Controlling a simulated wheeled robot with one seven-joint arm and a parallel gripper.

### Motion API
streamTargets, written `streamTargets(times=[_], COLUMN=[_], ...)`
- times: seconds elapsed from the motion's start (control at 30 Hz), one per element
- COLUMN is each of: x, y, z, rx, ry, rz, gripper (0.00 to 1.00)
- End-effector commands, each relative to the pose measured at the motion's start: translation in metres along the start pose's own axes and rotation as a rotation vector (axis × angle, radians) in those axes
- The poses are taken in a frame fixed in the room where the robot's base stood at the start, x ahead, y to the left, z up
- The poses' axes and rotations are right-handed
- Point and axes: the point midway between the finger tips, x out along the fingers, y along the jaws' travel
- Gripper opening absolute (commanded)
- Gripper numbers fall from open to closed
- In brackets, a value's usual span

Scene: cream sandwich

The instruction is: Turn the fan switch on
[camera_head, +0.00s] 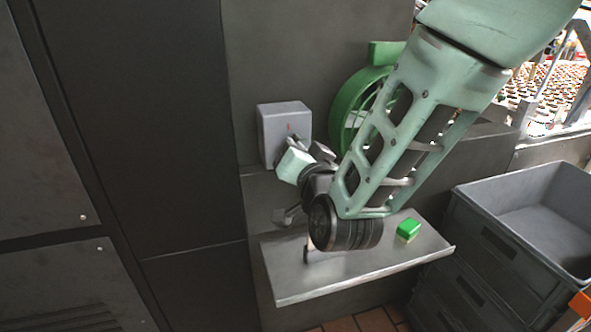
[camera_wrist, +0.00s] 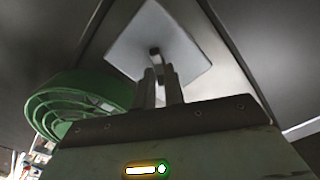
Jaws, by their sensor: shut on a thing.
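My gripper (camera_head: 290,143) is at the lower front of the box. In the wrist view my gripper (camera_wrist: 161,73) has its fingers close together, shut on the lever. The fingers partly hide the lever. The green fan (camera_head: 350,104) stands right of the box, partly behind my arm. The fan also shows at left in the wrist view (camera_wrist: 75,95).
Grey crates (camera_head: 500,225) are stacked at the right. A tall dark cabinet (camera_head: 135,130) is at the left.

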Motion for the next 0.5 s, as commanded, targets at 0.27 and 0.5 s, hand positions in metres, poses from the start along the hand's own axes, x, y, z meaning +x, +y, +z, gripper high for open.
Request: streamTargets(times=[0.27,0.5], x=[0.0001,0.0000], y=[0.0060,0.0068], z=[0.0055,0.0057], rx=[0.264,0.492], ry=[0.004,0.004], rz=[-0.001,-0.002], gripper=[0.00,0.00])
